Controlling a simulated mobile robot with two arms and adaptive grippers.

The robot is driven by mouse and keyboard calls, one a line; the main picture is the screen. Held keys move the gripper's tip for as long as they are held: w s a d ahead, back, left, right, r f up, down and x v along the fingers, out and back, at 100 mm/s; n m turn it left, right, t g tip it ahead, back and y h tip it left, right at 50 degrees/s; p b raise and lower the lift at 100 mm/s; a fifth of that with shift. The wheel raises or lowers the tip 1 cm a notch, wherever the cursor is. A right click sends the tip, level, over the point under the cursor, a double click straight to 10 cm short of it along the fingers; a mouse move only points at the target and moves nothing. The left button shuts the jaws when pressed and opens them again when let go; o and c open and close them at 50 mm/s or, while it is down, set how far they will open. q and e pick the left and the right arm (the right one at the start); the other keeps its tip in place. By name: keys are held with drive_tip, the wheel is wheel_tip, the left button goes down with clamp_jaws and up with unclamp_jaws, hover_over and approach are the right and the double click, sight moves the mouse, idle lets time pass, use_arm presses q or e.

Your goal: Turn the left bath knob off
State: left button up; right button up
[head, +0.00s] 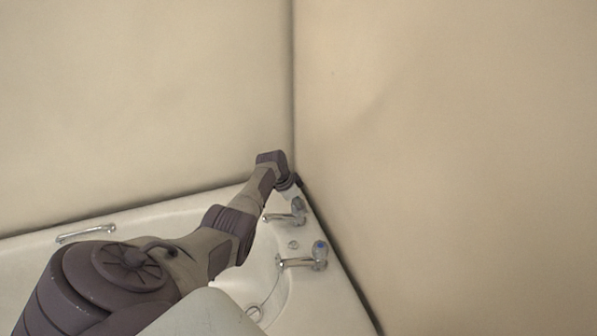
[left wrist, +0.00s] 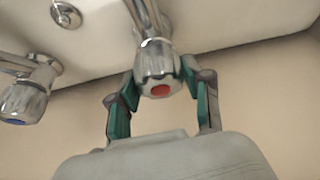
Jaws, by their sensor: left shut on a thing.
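The left bath knob (head: 298,204) is a chrome tap handle at the far corner of the bath. In the head view my left arm reaches across the bath to the corner, and the left gripper (head: 292,192) is small and partly hidden behind the wrist. My right gripper is in neither view.
The other bath tap, with a blue-marked knob (head: 320,250), stands nearer on the same rim; it also shows in the left wrist view (left wrist: 22,103). A round chrome fitting (head: 293,244) lies between the taps. A chrome grab handle (head: 86,233) is on the left rim. Beige walls close in behind.

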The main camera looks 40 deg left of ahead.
use_arm(q)
drive_tip(key=shift+m+b, duration=0.35)
drive_tip(key=shift+m, duration=0.15)
drive_tip(key=o, duration=1.2)
drive_tip(key=shift+c, duration=0.2)
drive_tip(key=shift+r, duration=0.1)
drive_tip(key=v, duration=1.2)
drive_tip(key=shift+w+a, duration=0.15)
